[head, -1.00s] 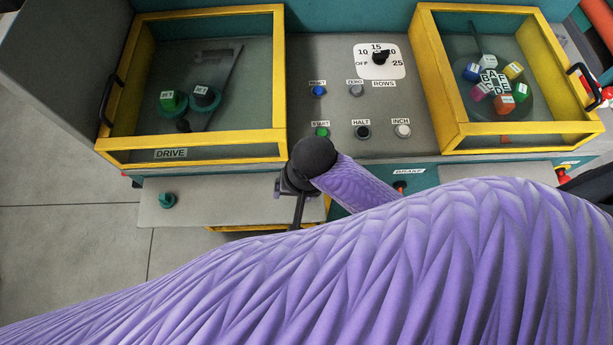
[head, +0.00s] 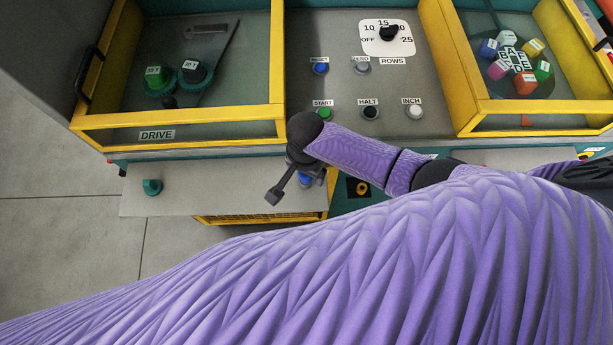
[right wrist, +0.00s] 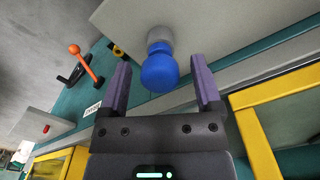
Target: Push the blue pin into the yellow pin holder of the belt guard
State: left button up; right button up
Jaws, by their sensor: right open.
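A yellow ring on a dark square plate (head: 361,188), possibly the yellow pin holder, lies right of the shelf. I cannot tell which part is the belt guard. My left gripper is not in view.
A teal knob (head: 152,187) stands on the shelf's left part. A yellow grille (head: 260,218) is below the shelf. The yellow-framed DRIVE window (head: 180,122) and several panel buttons are above. An orange-handled lever (right wrist: 84,60) shows in the right wrist view.

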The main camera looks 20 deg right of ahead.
jog(key=shift+f, duration=0.1)
dwell(0.3)
jog(key=shift+p, duration=0.35)
grip_shut()
